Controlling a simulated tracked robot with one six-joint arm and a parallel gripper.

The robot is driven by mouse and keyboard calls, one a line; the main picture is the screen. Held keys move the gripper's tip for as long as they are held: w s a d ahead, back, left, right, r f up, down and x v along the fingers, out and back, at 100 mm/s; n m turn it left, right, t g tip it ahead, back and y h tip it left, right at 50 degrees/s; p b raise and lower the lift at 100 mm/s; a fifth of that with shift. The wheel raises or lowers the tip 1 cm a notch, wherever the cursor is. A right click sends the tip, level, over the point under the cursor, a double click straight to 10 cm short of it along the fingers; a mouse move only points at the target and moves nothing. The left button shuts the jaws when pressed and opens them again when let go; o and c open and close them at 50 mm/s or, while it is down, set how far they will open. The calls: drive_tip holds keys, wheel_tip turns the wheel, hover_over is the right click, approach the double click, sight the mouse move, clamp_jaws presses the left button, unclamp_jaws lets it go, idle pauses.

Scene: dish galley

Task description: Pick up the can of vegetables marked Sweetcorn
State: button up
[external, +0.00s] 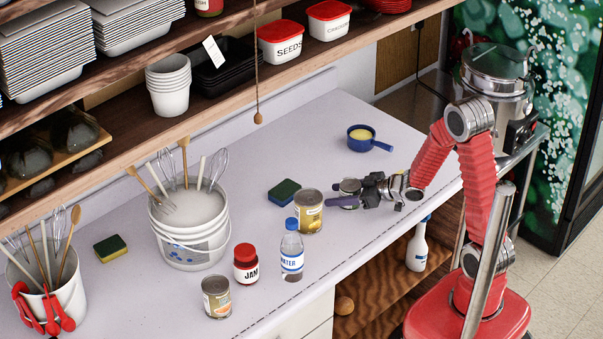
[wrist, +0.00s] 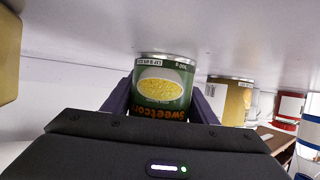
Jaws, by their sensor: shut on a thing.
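The Sweetcorn can (wrist: 160,88) is green with a picture of yellow kernels, and its name reads upside down in the wrist view. My gripper (external: 348,193) is shut on it, with one purple finger on each side of the can. In the external view only the can's metal top (external: 350,186) and a bit of its side show between the fingers. The can is upright at the counter (external: 330,120); I cannot tell whether its base touches the surface.
A yellow-labelled can (external: 308,212) stands just left of my gripper. A water bottle (external: 291,250), a jam jar (external: 246,264) and another can (external: 216,297) stand nearer the front edge. A green sponge (external: 284,192) and a blue pan (external: 364,138) lie behind. A utensil bucket (external: 190,245) is left.

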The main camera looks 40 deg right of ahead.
drive_tip(key=c, duration=0.4)
drive_tip(key=shift+o, duration=0.2)
drive_tip(key=shift+r, duration=0.1)
wheel_tip(320, 180, up, 10)
idle(0.4)
drive_tip(key=shift+a, duration=0.1)
idle(0.4)
